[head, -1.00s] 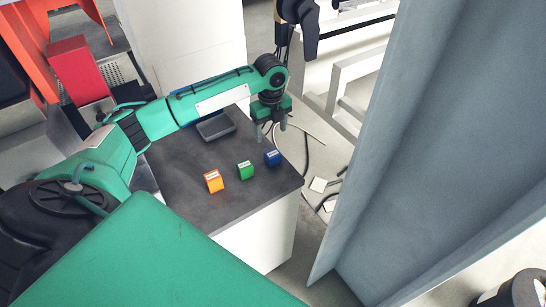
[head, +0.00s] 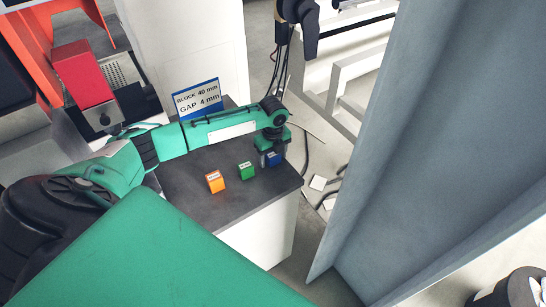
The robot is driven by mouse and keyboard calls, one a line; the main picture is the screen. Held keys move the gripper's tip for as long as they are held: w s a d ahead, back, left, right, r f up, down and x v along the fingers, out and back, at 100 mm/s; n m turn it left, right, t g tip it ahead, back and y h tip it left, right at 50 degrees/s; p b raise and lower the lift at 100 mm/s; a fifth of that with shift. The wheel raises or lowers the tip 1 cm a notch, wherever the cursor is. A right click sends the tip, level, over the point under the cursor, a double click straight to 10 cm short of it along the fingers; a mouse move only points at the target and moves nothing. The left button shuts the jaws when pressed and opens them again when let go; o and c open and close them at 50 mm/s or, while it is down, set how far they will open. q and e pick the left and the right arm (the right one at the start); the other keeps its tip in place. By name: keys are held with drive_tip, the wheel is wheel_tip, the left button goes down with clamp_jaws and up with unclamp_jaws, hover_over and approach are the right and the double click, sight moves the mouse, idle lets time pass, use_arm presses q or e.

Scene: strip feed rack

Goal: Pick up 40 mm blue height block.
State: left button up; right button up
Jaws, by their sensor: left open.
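The blue block (head: 274,159) stands on the dark table top near its right edge. My left gripper (head: 271,158) points down at it from above, with its fingers at the block's sides and partly over it. The jaws are open; whether they touch the block cannot be told. A green block (head: 246,172) and an orange block (head: 215,182) stand to the left of the blue one in a row. My right gripper is not in view.
A sign (head: 198,99) reading "BLOCK 40 mm, GAP 4 mm" stands behind my left arm. A large grey panel (head: 430,130) rises right of the table (head: 225,205). The table's front part is clear.

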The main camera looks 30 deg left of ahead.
use_arm(q)
drive_tip(key=shift+r, duration=0.1)
drive_tip(key=c, duration=1.4)
